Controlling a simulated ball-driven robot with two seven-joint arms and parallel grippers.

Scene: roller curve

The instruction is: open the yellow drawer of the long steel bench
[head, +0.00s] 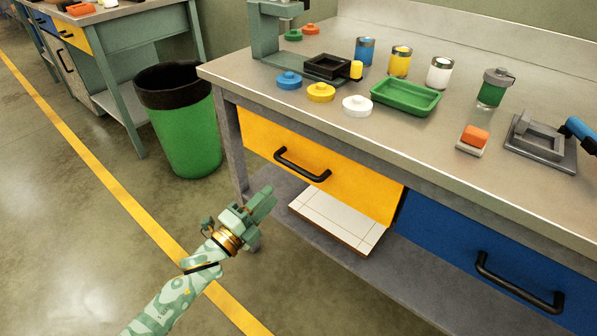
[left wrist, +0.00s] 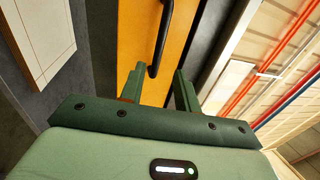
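The long steel bench (head: 430,150) has a yellow drawer (head: 350,188) at its left end, with its front flush in the frame, so it looks closed. A black bar handle (head: 302,166) crosses the drawer front. My left gripper (head: 262,203) is below and left of the handle, in front of the bench, apart from the drawer. In the left wrist view, its two fingers (left wrist: 160,90) are spread with nothing between them. The yellow drawer (left wrist: 184,35) and the black handle (left wrist: 160,40) show beyond the fingertips. My right gripper is not in view.
A blue drawer (head: 480,255) with its own black handle adjoins on the right. A lower shelf (head: 385,275) holds a pale tiled board (head: 338,220). A green bin (head: 182,125) stands left of the bench. Cans, lids and a green tray (head: 405,97) sit on top. Floor in front is clear.

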